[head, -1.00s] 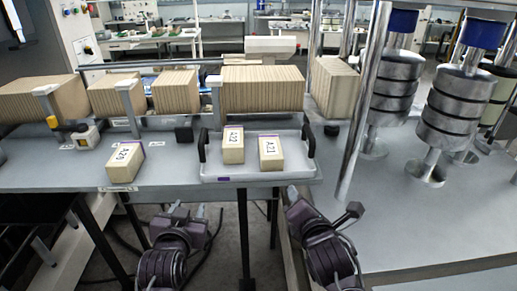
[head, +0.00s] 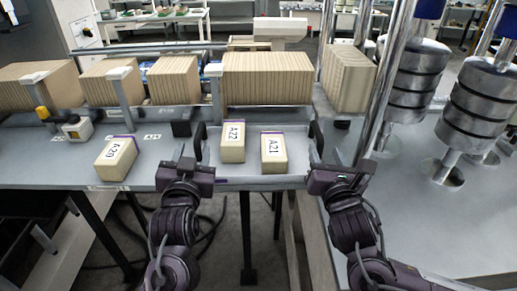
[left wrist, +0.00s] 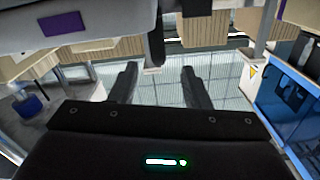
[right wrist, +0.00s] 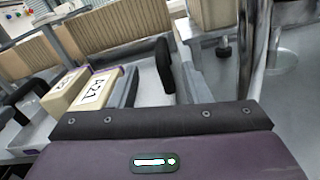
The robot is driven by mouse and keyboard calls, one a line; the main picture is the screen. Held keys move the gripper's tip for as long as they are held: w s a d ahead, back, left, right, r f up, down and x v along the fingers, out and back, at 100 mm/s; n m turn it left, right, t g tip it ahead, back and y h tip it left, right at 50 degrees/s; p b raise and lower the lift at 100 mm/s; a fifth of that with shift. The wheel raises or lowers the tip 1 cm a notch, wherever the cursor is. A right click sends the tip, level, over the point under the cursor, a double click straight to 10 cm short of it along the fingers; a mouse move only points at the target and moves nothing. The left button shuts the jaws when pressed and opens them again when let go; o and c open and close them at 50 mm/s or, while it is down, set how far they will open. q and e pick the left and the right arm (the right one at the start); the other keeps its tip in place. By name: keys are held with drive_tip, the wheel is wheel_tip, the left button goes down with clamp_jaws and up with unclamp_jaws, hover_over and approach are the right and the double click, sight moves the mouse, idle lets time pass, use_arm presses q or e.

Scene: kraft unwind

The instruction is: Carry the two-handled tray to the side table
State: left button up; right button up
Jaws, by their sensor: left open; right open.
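The grey two-handled tray (head: 262,182) sits at the front edge of the grey bench. It carries a block marked A22 (head: 233,142) and a block marked A21 (head: 273,153). Its dark left handle (head: 199,138) and right handle (head: 317,138) stand upright. My left gripper (head: 187,163) is open in front of the left handle, apart from it. My right gripper (head: 336,168) is open near the right handle, which shows ahead of its fingers in the right wrist view (right wrist: 165,65). The side table cannot be told for sure.
A block marked A20 (head: 115,157) lies on the bench left of the tray. Rows of ribbed kraft-coloured packs (head: 266,78) stand behind. A steel post (head: 392,80) and stacked metal cylinders (head: 403,88) rise at the right. A grey surface (head: 440,220) extends at lower right.

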sight(198, 139)
use_arm(q)
drive_tip(key=w, duration=0.8)
drive_tip(key=shift+w+a+f, duration=0.1)
drive_tip(key=shift+w+f, duration=0.1)
drive_tip(key=shift+w, duration=0.1)
use_arm(e)
drive_tip(key=w, duration=0.8)
drive_tip(key=shift+w+f, duration=0.25)
drive_tip(key=shift+w, duration=0.05)
use_arm(q)
drive_tip(key=shift+s, duration=0.1)
drive_tip(key=shift+c, duration=1.2)
use_arm(e)
drive_tip(key=shift+s, duration=0.1)
drive_tip(key=shift+c, duration=1.1)
use_arm(q)
clamp_jaws()
use_arm(e)
clamp_jaws()
use_arm(q)
drive_tip(key=shift+r, duration=0.15)
use_arm(e)
drive_tip(key=shift+r, duration=0.15)
